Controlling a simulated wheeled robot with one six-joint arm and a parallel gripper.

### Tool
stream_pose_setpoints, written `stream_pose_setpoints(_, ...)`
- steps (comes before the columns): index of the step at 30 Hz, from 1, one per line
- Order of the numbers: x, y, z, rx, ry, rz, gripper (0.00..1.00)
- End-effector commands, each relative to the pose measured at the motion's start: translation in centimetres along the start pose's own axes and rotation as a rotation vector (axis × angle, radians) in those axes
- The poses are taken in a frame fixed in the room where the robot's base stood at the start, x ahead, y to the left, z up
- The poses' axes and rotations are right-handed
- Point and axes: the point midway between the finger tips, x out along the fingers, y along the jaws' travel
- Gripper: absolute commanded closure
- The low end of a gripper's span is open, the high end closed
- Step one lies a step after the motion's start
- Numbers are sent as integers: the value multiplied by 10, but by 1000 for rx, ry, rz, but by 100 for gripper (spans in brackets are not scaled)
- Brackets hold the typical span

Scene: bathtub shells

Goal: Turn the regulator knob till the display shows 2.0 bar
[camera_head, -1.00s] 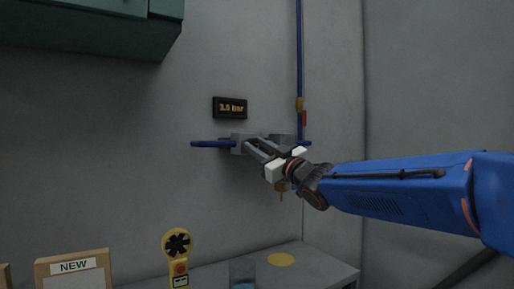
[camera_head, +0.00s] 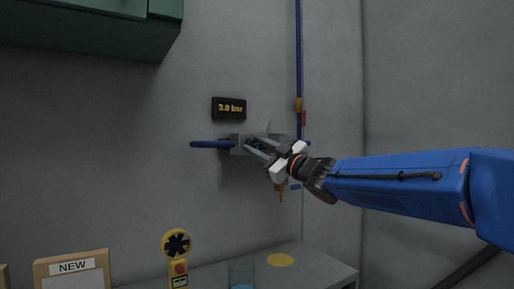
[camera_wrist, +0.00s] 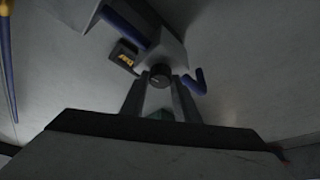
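The regulator (camera_head: 238,146) is a grey block on the wall, with blue pipe on both sides. The display (camera_head: 229,108) above it reads 3.0 bar in orange; it also shows, tilted, in the wrist view (camera_wrist: 125,58). The regulator knob (camera_wrist: 160,75) is dark and round on the block's front, between my fingertips in the wrist view. My gripper (camera_head: 254,147) reaches it from the right, a finger on either side, and appears shut on it. In the head view the fingers hide the knob.
A blue vertical pipe (camera_head: 299,60) with a yellow fitting runs right of the regulator. A green cabinet (camera_head: 90,28) hangs upper left. Below stand a box marked NEW (camera_head: 72,272), a yellow handheld meter (camera_head: 177,255) and a glass (camera_head: 242,274).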

Motion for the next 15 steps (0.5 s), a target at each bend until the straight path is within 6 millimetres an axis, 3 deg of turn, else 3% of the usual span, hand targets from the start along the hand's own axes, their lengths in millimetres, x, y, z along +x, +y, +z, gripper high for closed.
stream_pose_setpoints(1,0,0,0,0,0,0,61)
stream_pose_setpoints(2,0,0,0,0,0,0,54)
stream_pose_setpoints(15,-9,0,-1,0,0,1,54)
